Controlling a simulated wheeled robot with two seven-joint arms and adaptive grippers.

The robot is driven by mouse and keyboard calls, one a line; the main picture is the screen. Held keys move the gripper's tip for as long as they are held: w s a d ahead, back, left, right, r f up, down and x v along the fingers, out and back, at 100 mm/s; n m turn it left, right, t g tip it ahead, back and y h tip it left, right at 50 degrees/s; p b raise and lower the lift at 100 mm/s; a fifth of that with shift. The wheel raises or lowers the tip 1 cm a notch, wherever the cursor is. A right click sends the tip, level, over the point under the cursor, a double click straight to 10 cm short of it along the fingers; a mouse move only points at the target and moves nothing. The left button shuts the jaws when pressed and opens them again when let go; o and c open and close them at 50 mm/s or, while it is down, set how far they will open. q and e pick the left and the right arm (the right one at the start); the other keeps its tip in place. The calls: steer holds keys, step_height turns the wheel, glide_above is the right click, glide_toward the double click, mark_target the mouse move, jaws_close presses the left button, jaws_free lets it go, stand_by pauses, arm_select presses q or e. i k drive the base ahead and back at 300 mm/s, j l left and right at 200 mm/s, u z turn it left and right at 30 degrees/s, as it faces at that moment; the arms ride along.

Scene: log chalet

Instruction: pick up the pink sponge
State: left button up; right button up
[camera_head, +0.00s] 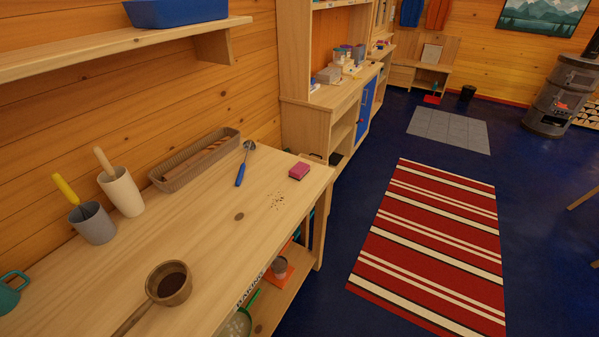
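The pink sponge (299,171) lies flat on the wooden worktop (215,215), near its far right corner. It looks like a small block with a bright pink top and a darker side. A patch of dark crumbs (277,201) lies on the worktop just in front of it. Neither of my grippers shows in the head view.
A striped rug (432,245) lies on the open floor.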

mark_target(301, 170)
steer(key=i+l+z, duration=0.35)
steer(key=i+l, duration=0.75)
